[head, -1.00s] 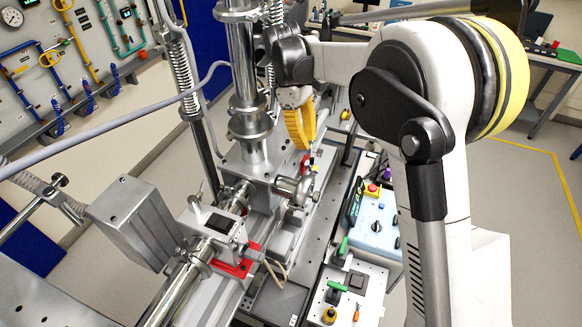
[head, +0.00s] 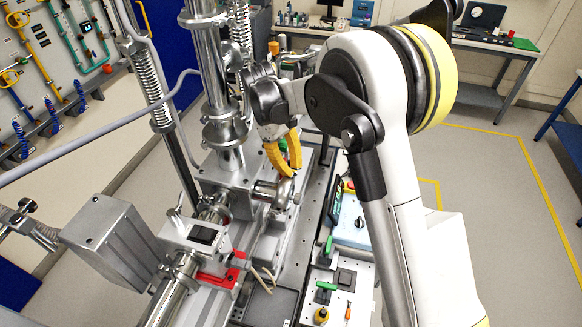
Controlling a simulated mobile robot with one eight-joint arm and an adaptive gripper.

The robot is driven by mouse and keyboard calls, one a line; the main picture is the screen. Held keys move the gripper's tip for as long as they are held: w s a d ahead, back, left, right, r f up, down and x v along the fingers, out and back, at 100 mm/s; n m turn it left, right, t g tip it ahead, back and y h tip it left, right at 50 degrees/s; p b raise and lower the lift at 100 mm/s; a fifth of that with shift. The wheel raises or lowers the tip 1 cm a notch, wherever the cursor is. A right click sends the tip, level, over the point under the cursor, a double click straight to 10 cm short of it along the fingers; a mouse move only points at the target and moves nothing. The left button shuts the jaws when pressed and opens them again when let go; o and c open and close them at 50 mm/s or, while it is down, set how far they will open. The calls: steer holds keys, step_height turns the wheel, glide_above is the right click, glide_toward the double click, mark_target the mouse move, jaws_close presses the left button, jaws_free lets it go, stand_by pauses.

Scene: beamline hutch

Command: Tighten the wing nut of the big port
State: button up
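A short horizontal steel port (head: 268,188) with a clamped flange sticks out to the right from the metal chamber block (head: 228,185). It appears to be the big port, but I cannot be sure. A small metal piece (head: 296,198) at the flange's right side may be its wing nut; it is too small to tell. My gripper (head: 290,172), with yellow fingers, points down just above the port's outer end. The fingers are apart with a gap between them, and I see nothing held. Whether a fingertip touches the flange cannot be told.
A vertical steel column (head: 210,75) and a spring-wrapped rod (head: 148,85) stand left of my gripper. A grey box (head: 115,240) and a device with a dark screen (head: 203,236) are in front. A tool panel (head: 340,280) lies lower right. Open floor is at right.

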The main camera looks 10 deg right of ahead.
jaws_close()
steer(key=m+g+y+b, duration=0.1)
steer(key=m+b, duration=0.2)
steer(key=m, duration=0.1)
steer(key=shift+w+f+m, duration=0.1)
steer(key=shift+m, duration=0.2)
steer(key=m+y+b, duration=0.2)
steer(key=m, duration=0.3)
steer(key=shift+d, duration=0.15)
steer(key=m+y+b, duration=0.1)
steer(key=m, duration=0.2)
steer(key=m+y, duration=0.1)
steer(key=m, duration=0.1)
steer(key=shift+m+y+b, duration=0.3)
steer(key=shift+m+b, duration=0.1)
steer(key=shift+m+t+y+b, duration=0.55)
steer(key=shift+m+t, duration=0.25)
steer(key=shift+m, duration=1.5)
